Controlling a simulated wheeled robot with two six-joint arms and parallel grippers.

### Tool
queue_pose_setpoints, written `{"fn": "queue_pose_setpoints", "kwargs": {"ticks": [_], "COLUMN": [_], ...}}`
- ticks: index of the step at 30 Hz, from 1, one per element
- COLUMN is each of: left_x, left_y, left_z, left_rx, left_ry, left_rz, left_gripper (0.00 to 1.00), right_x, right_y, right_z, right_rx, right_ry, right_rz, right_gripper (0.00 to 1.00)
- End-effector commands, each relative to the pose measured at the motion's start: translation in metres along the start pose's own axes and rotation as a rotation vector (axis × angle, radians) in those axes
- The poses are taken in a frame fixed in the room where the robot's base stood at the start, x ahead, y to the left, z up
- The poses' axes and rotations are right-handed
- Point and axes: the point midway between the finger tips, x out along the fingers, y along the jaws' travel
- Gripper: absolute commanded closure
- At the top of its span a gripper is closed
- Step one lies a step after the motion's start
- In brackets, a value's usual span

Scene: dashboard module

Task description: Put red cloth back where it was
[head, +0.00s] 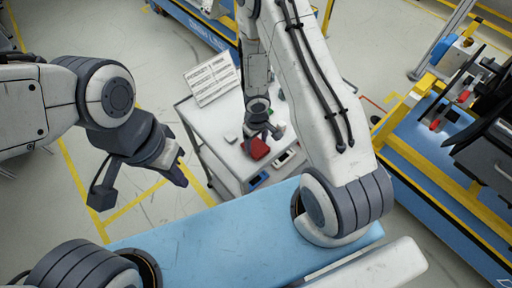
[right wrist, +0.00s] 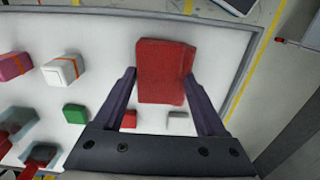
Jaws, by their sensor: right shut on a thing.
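The red cloth (head: 257,149) is a folded red block at the white table in the head view. In the right wrist view the red cloth (right wrist: 164,70) sits between the two fingers of my right gripper (right wrist: 163,92), which is shut on it. I cannot tell whether the cloth touches the tabletop. In the head view my right gripper (head: 262,134) is over the white table (head: 222,118). My left gripper (head: 148,187) hangs empty over the floor to the left, its fingers apart.
In the right wrist view a white box with an orange band (right wrist: 62,71), a pink box (right wrist: 15,66) and a green block (right wrist: 75,114) lie left of the cloth. A printed sheet (head: 212,80) stands at the table's back. A blue-and-yellow workbench (head: 425,150) is at right.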

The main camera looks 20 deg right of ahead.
Motion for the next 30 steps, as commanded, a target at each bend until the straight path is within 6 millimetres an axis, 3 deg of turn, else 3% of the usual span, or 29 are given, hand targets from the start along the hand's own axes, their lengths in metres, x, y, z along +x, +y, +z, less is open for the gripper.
{"fn": "queue_pose_setpoints", "kwargs": {"ticks": [1, 12, 13, 15, 23, 30], "left_x": [0.008, 0.009, 0.008, 0.007, 0.006, -0.021], "left_y": [-0.001, -0.001, -0.001, -0.001, 0.0, 0.002], "left_z": [0.001, 0.0, 0.0, 0.0, 0.0, -0.001], "left_rx": [-0.001, -0.002, -0.002, -0.002, -0.002, 0.002], "left_ry": [0.0, 0.0, 0.0, 0.0, 0.0, 0.0], "left_rz": [0.0, 0.0, 0.0, 0.0, 0.0, 0.0], "left_gripper": [1.0, 1.0, 1.0, 1.0, 1.0, 1.0], "right_x": [0.008, 0.009, 0.008, 0.007, 0.005, -0.021], "right_y": [0.0, 0.0, 0.0, 0.0, 0.0, 0.0], "right_z": [0.0, 0.0, 0.0, 0.0, 0.0, 0.0], "right_rx": [-0.001, -0.001, -0.001, -0.001, -0.001, 0.001], "right_ry": [0.001, 0.0, 0.0, 0.0, 0.0, 0.001], "right_rz": [0.0, 0.0, 0.0, 0.0, 0.0, 0.0], "right_gripper": [0.78, 0.78, 0.19, 0.0, 0.0, 0.0]}}
